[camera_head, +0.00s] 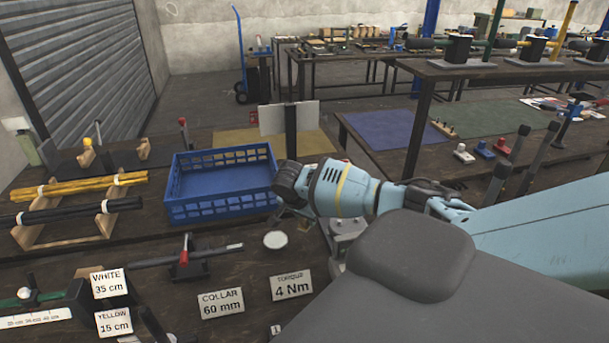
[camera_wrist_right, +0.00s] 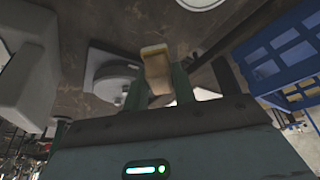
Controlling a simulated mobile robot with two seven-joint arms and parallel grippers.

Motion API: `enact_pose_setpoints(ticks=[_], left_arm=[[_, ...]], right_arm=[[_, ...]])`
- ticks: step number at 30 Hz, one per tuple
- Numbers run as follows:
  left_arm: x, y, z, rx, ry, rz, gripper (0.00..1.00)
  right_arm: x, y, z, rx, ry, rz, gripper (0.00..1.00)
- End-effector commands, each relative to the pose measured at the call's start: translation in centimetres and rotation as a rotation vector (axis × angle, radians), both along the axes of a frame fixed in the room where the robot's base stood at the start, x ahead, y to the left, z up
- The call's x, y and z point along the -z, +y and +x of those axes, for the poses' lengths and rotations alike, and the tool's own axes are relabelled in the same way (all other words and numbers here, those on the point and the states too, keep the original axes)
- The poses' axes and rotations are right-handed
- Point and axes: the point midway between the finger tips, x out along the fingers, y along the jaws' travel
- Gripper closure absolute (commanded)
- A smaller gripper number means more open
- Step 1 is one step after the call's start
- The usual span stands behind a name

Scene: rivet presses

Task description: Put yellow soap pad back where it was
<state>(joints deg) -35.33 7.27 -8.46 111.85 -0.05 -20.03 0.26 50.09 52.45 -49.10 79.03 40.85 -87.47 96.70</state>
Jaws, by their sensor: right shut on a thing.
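My right gripper (camera_head: 290,212) hangs over the dark table just right of the blue crate, its fingers mostly hidden in the head view. In the right wrist view the gripper (camera_wrist_right: 160,92) is shut on a small tan-yellow block, the yellow soap pad (camera_wrist_right: 156,66). The pad sticks out past the fingertips, with a brighter yellow far edge. I cannot clearly make out the pad in the head view. A white round disc (camera_head: 275,240) lies on the table near the gripper and shows at the top of the right wrist view (camera_wrist_right: 199,3). My left gripper is not in view.
The blue crate (camera_head: 185,211) looks empty. A grey metal fixture (camera_head: 345,231) stands right of the gripper. Racks of yellow and black rods (camera_head: 80,186) stand at left. Signs such as COLLAR 60 mm (camera_head: 221,303) stand in front. Bare table lies around the disc.

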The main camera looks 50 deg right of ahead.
Motion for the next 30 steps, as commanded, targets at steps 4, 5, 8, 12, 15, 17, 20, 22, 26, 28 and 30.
enact_pose_setpoints(ticks=[4, 5, 8, 12, 15, 17, 20, 22, 26, 28, 30], left_arm=[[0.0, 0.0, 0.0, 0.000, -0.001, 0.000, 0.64], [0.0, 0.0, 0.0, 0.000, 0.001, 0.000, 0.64], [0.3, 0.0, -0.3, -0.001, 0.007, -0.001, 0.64], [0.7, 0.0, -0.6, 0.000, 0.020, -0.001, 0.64], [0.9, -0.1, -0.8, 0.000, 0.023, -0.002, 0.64], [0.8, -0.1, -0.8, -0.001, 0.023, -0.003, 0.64], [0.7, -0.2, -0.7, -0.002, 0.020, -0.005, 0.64], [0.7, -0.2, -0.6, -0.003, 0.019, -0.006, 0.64], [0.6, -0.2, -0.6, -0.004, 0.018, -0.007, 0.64], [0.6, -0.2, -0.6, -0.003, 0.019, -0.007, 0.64], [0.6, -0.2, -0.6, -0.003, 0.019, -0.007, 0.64]], right_arm=[[0.1, 0.0, 0.0, 0.000, -0.001, -0.001, 0.92], [0.4, 0.0, 0.0, 0.000, 0.000, 0.000, 0.92], [1.8, 0.0, 0.0, 0.000, 0.003, -0.001, 0.92], [4.1, 0.0, 0.0, 0.001, 0.004, 0.000, 0.92], [4.9, 0.1, 0.0, -0.001, 0.002, 0.000, 0.92], [5.0, 0.0, 0.0, -0.001, 0.000, 0.000, 0.92], [4.9, 0.0, 0.1, -0.001, -0.002, -0.001, 0.92], [4.9, 0.0, 0.1, -0.001, -0.003, 0.000, 0.92], [5.0, 0.0, 0.1, -0.001, -0.002, -0.001, 0.92], [5.2, 0.0, 0.0, 0.000, -0.001, -0.001, 0.92], [5.3, 0.0, 0.0, -0.001, -0.002, -0.001, 0.69]])
